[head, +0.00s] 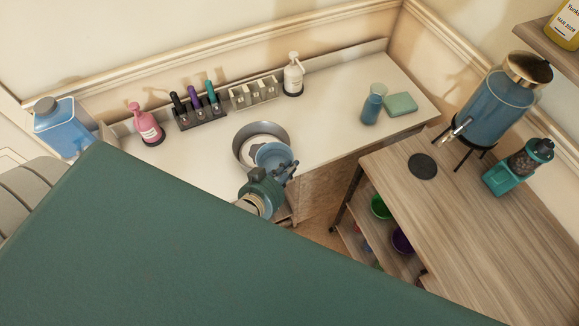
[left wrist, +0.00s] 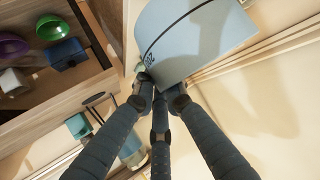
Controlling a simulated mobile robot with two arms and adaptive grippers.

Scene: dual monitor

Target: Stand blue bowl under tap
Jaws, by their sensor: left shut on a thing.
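The blue bowl (head: 273,154) is held by my left gripper (head: 284,174), over the front part of a round metal basin (head: 246,132) in the white counter. In the left wrist view the bowl (left wrist: 205,35) is large at the top, with a dark line and marking on its side. The left fingers (left wrist: 163,92) are closed on its edge. A glass dispenser (head: 494,104) with a metal tap (head: 450,132) stands on a black stand on the wooden table, to the right and apart from the bowl. My right gripper is not in view.
A dark round mat (head: 422,166) lies on the wooden table (head: 455,235) near the tap. A blue tumbler (head: 372,106) and green block (head: 399,104) stand on the counter. Shelves under the table hold coloured bowls.

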